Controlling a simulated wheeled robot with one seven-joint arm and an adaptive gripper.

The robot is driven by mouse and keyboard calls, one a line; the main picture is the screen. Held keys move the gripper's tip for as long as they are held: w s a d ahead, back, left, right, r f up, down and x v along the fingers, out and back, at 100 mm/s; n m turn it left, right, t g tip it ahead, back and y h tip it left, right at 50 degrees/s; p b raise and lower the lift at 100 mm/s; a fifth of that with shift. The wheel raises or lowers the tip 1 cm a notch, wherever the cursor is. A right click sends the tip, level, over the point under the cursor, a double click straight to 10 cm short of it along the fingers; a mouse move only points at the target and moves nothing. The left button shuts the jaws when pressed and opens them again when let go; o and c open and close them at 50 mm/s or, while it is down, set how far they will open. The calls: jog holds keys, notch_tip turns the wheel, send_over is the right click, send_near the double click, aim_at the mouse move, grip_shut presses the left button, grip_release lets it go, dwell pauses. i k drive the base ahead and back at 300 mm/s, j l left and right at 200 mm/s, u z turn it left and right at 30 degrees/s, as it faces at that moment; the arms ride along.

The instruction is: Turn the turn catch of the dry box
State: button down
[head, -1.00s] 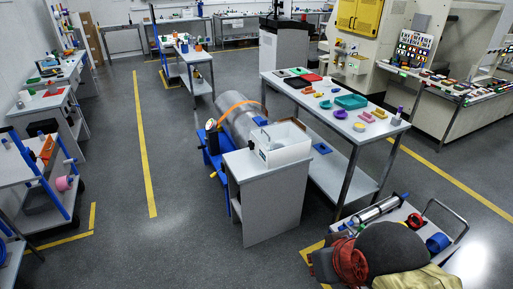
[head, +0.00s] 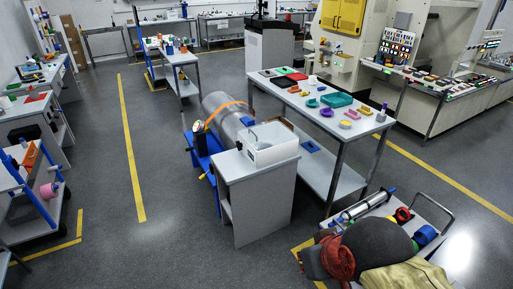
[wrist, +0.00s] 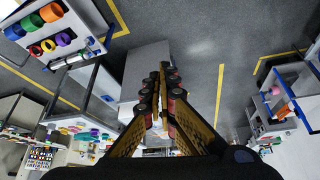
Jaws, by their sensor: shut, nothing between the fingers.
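A white box (head: 272,153), which I take to be the dry box, stands on a grey cabinet (head: 254,205) in the middle of the head view. A small blue part (head: 251,135) shows at its upper left edge; I cannot tell if this is the turn catch. No catch can be made out clearly at this size. My gripper (wrist: 160,78) shows only in the wrist view, with its two fingers together and nothing between them. It points out over the floor and a grey surface, apart from anything it could touch.
A large grey cylinder with an orange band (head: 228,110) lies on a blue stand behind the cabinet. A long table (head: 310,112) with several coloured parts stands to the right.

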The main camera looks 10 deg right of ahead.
aim_at(239, 145)
jog(key=i+j, duration=0.25)
jog(key=i, duration=0.25)
jog(key=i+j, duration=0.2)
jog(key=i, duration=0.3)
jog(key=i+j+z, duration=0.1)
jog(key=i+j, duration=0.15)
jog(key=i, duration=0.25)
jog(key=i+j, duration=0.25)
jog(key=i, duration=0.2)
jog(key=i+j, duration=0.25)
jog(key=i, duration=0.25)
jog(key=z, duration=0.05)
